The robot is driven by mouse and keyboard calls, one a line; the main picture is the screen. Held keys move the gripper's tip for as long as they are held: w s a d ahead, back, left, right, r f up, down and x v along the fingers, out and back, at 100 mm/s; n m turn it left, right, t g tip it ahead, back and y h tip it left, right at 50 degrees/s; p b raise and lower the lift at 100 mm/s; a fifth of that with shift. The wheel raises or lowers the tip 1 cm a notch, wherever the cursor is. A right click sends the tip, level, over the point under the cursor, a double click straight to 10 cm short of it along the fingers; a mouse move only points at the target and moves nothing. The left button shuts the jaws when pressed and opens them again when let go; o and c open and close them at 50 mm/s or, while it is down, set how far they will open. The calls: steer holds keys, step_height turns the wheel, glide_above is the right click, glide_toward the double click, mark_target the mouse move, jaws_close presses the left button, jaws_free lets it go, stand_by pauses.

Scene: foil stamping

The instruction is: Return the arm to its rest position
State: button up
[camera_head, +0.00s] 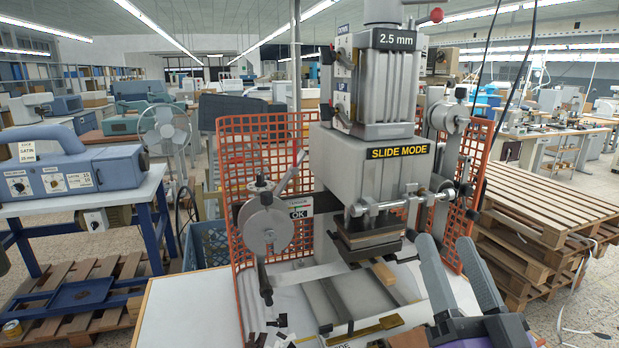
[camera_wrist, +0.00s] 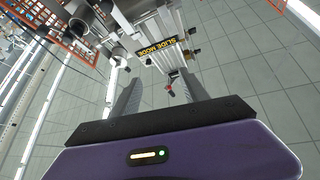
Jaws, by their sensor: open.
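My gripper (camera_head: 455,272) is at the lower right in the head view, in front of and to the right of the foil stamping press (camera_head: 365,165). Its two grey fingers stand apart with nothing between them. In the wrist view my gripper (camera_wrist: 160,95) is also open and empty, with its purple body at the bottom. The press, with its "SLIDE MODE" label, shows tilted beyond the fingers in the wrist view (camera_wrist: 165,30). I see no contact between the fingers and the press, but the gripper overlaps its right front side in the head view.
Orange mesh guards (camera_head: 255,150) stand around the press on a white table (camera_head: 190,310). Stacked wooden pallets (camera_head: 545,215) are at the right. A blue-grey machine (camera_head: 75,170) and a fan (camera_head: 165,130) are at the left. Open tiled floor shows in the wrist view.

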steer(key=s+d+f+n+g+h+b, duration=0.2)
steer(key=s+f+g+b, duration=0.3)
steer(key=s+f, duration=2.8)
steer(key=s+g, duration=0.1)
steer(key=g, duration=0.3)
steer(key=shift+s+f, duration=0.3)
stand_by(0.4)
